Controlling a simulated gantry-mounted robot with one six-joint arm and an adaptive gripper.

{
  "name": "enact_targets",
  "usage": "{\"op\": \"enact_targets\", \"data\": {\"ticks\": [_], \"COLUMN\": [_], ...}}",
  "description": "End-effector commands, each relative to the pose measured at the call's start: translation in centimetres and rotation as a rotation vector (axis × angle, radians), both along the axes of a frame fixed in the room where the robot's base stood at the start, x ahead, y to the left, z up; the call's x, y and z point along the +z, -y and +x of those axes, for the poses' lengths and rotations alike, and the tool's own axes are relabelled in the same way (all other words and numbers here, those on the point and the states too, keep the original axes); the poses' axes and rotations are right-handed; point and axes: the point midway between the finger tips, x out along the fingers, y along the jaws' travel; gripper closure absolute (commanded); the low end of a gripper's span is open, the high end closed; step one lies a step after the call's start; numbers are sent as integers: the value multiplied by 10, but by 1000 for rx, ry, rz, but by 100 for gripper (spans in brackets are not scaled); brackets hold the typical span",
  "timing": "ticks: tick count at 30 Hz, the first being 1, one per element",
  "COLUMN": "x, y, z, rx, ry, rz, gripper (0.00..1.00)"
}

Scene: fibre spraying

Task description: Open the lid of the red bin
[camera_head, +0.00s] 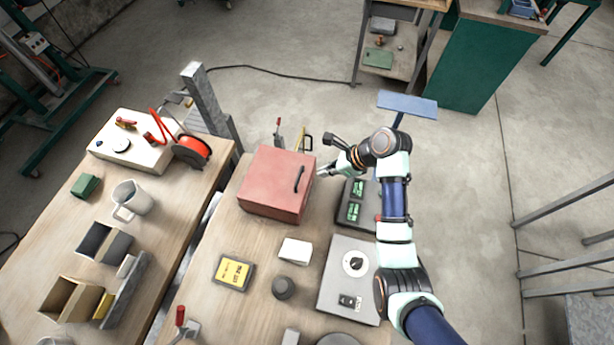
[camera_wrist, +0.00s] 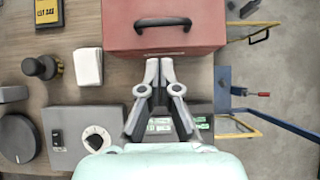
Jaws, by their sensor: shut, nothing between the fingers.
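The red bin (camera_head: 273,195) is a box on the wooden table, with its lid (camera_head: 270,170) down. A dark handle (camera_head: 299,179) is on the lid's right side; in the wrist view the handle (camera_wrist: 163,23) runs across the bin (camera_wrist: 120,38). My gripper (camera_head: 319,173) is shut and empty, close to the bin's right side in the head view. In the wrist view my gripper (camera_wrist: 159,62) has its tips together at the bin's near edge, below the handle and apart from it. Whether the tips touch the bin is unclear.
A grey control box (camera_head: 335,295) with a dial and a dark unit with green displays (camera_head: 355,212) stand near my arm. A white block (camera_head: 295,251), dark knob (camera_head: 283,287) and yellow-labelled box (camera_head: 233,272) lie in front of the bin. Floor (camera_head: 470,190) is open at right.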

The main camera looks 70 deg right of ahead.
Motion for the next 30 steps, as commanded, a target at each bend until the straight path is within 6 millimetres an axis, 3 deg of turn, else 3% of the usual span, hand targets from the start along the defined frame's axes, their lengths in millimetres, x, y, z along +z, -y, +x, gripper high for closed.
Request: {"op": "enact_targets", "data": {"ticks": [16, 30], "x": [-72, -78], "y": [-7, -8], "z": [53, 59], "rx": [5, 4], "ry": [-3, -3], "rz": [-2, -5], "gripper": [100, 100]}}
